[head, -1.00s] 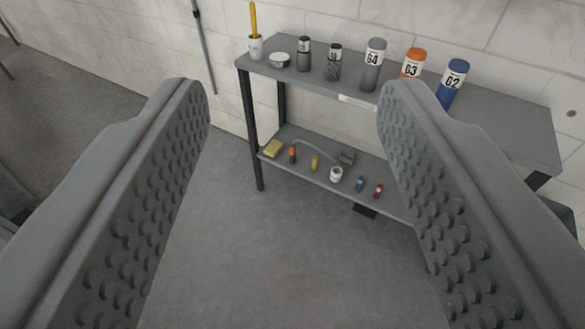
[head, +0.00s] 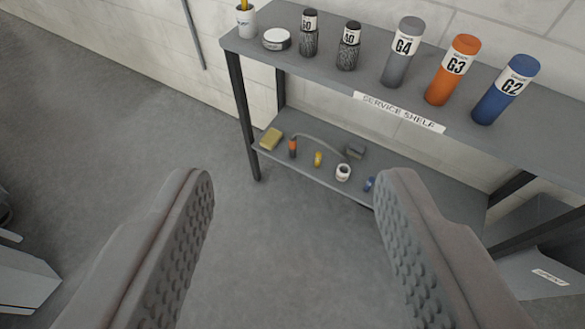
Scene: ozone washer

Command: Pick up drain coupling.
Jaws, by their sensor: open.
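My gripper (head: 295,186) is open and empty, with its two ridged grey fingers wide apart in the foreground, short of the shelf unit. No part is plainly marked as the drain coupling, so I cannot tell which one it is. On the lower shelf (head: 326,184) lie a white ring-like piece (head: 343,172), a yellow piece (head: 318,159), an orange and black piece (head: 292,147), a blue piece (head: 369,184) and a grey block (head: 356,150). A thin grey hose curves behind them. My right finger hides part of the lower shelf.
The upper shelf (head: 350,82), labelled SERVICE SHELF, overhangs the lower one. It holds a grey G4 cylinder (head: 402,52), an orange G3 cylinder (head: 453,70), a blue G2 cylinder (head: 505,90), two dark jars, a round tin and a cup. A yellow sponge (head: 271,138) lies below. Floor in front is clear.

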